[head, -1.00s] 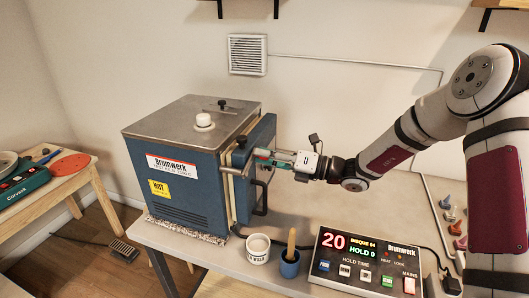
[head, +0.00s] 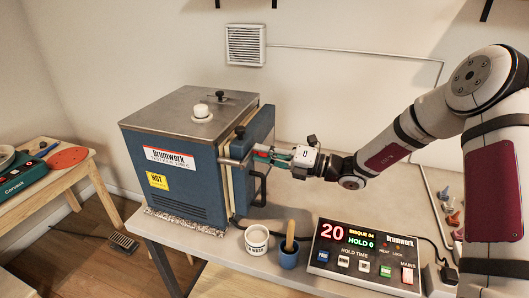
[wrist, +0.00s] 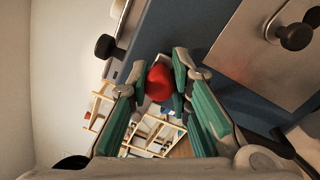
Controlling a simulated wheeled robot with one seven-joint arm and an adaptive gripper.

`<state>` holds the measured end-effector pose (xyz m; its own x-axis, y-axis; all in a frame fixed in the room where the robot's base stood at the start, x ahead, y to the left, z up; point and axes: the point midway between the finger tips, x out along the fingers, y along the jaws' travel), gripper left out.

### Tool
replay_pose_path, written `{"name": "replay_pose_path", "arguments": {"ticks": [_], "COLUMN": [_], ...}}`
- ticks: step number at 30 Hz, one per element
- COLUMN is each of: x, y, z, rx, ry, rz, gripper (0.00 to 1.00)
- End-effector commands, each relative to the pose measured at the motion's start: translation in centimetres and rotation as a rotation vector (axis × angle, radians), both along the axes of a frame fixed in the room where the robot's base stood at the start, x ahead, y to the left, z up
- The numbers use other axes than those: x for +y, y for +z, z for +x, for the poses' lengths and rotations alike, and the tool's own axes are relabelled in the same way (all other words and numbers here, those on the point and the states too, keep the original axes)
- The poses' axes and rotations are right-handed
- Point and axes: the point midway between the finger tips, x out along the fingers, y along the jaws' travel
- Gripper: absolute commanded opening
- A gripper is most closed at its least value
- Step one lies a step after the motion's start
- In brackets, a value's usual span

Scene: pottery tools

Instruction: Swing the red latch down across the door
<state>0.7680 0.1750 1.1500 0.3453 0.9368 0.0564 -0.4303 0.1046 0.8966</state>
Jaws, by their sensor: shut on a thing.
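The blue kiln (head: 195,185) stands on the table in the head view, with its blue door (head: 263,122) at its right side. The red latch end (wrist: 159,83) shows as a rounded red knob between the fingertips in the wrist view. My gripper (head: 262,154) is at the door's front, beside a grey bar at the kiln's edge. In the wrist view my gripper (wrist: 160,84) is shut on the red knob, with a green-padded finger on each side. The rest of the latch is mostly hidden by the fingers.
A black door handle (head: 261,188) sits just below my gripper. A white cup (head: 256,241), a blue pot (head: 289,256) with a wooden tool, and a control box (head: 365,255) stand on the table below. A side table (head: 55,190) is at far left.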

Motion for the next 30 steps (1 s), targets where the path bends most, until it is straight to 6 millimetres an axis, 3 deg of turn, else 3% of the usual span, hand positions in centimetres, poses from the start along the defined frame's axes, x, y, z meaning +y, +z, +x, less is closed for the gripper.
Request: {"name": "replay_pose_path", "arguments": {"ticks": [3, 4, 6, 19, 30], "x": [-0.2, -0.2, -0.2, -0.9, -7.4], "y": [-0.2, -0.2, -0.2, -0.2, -0.6], "z": [0.1, 0.1, 0.1, -0.2, -2.6], "rx": [0.004, 0.004, 0.003, 0.001, 0.003], "ry": [-0.005, -0.005, -0.005, -0.004, -0.006], "rz": [-0.003, -0.003, -0.003, -0.002, -0.003], "gripper": [0.00, 0.26, 0.40, 0.40, 0.40]}}
